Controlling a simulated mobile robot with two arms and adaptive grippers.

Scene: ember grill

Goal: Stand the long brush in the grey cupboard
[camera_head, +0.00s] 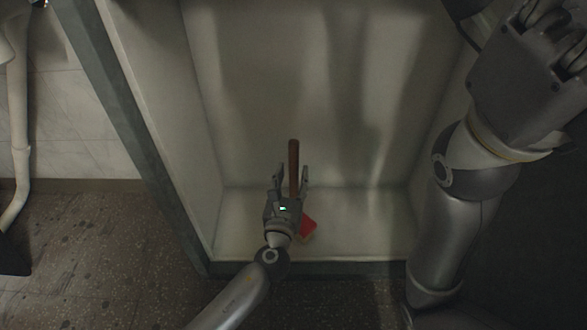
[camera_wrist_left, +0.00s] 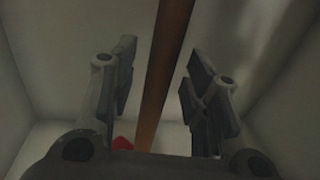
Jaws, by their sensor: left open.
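The long brush has a brown wooden handle (camera_head: 293,160) and a red head (camera_head: 307,228). It stands inside the grey cupboard (camera_head: 238,264), its head low at the cupboard floor and partly hidden behind my gripper. My left gripper (camera_head: 291,172) is inside the cupboard, open, with one finger on each side of the handle. In the left wrist view the handle (camera_wrist_left: 163,75) passes between the spread fingers (camera_wrist_left: 157,85), with a gap on both sides. My right gripper (camera_head: 560,25) is at the top right, away from the brush; its fingers are cut off by the frame.
The cupboard's left side wall (camera_head: 165,100) and front bottom edge (camera_head: 330,268) border my left arm. A white pipe (camera_head: 18,110) runs down the tiled wall at the left.

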